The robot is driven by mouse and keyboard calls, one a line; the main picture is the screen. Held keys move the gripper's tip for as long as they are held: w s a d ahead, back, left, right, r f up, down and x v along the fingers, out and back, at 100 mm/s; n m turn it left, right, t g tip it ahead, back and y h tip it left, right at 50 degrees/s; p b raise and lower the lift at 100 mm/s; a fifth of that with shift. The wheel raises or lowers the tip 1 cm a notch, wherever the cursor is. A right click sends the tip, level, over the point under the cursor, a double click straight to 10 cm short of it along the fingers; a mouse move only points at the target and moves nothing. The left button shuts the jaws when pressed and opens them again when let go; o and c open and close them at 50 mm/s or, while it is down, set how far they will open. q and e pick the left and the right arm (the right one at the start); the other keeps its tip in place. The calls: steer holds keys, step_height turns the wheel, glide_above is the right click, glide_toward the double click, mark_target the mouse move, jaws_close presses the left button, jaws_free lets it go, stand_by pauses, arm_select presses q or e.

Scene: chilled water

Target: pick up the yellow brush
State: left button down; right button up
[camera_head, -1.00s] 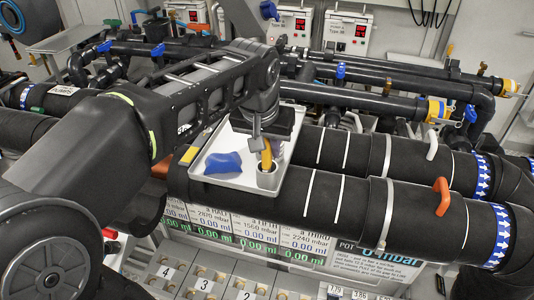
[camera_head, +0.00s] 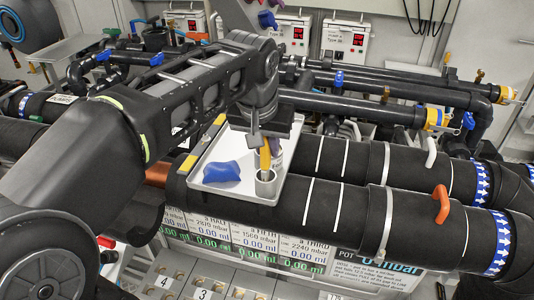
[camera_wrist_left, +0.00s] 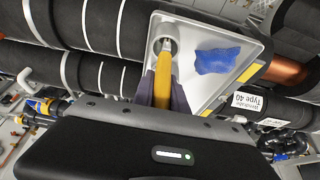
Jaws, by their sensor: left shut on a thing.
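The yellow brush (camera_head: 265,158) stands about upright, its lower end at the mouth of a small grey cup (camera_head: 265,185). The cup is on a white tray (camera_head: 215,187) on the black pipes. My left gripper (camera_head: 264,142) points down at the brush and is shut on its handle. In the left wrist view the brush handle (camera_wrist_left: 162,78) lies between the two fingers (camera_wrist_left: 163,92), and its metal end overlaps the cup opening (camera_wrist_left: 166,46). I cannot tell whether the tip is inside the cup or just above it. My right gripper is not in view.
A crumpled blue cloth (camera_head: 221,172) lies on the tray, left of the cup. It also shows in the left wrist view (camera_wrist_left: 217,60). A second light container (camera_head: 276,158) stands behind the brush. Thick black pipes with an orange handle (camera_head: 442,203) run to the right.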

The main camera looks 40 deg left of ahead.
arm_select(q)
step_height(320, 180, up, 8)
steer(key=shift+f, duration=0.2)
steer(key=shift+d, duration=0.1)
stand_by(2.0)
